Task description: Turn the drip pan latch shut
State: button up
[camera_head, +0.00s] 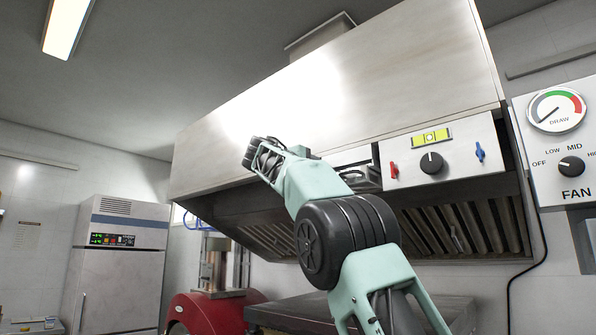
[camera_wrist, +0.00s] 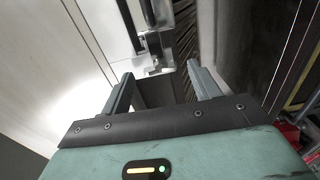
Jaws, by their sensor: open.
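My gripper (camera_wrist: 160,76) is open in the wrist view, with nothing between its two grey fingers. A bright metal fitting (camera_wrist: 155,52) with a small bracket lies just beyond the fingertips, apart from them; it may be the drip pan latch, but I cannot tell for certain. In the head view a metal box-like part (camera_head: 357,168) hangs under the hood (camera_head: 330,95), left of the control panel, partly behind my arm. My gripper's fingers are hidden in the head view. The latch's turned position is not clear.
The control panel (camera_head: 455,172) has a red lever (camera_head: 393,169), a black knob (camera_head: 432,162) and a blue lever (camera_head: 479,152). A FAN box (camera_head: 560,190) is at right. Hood filters (camera_head: 440,228) are below.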

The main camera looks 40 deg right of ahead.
jog(key=s+a+b, duration=0.1)
jog(key=a+b, duration=0.1)
jog(key=a, duration=1.4)
jog(key=shift+s+a, duration=0.15)
jog(key=shift+a, duration=0.1)
jog(key=shift+f, duration=0.1)
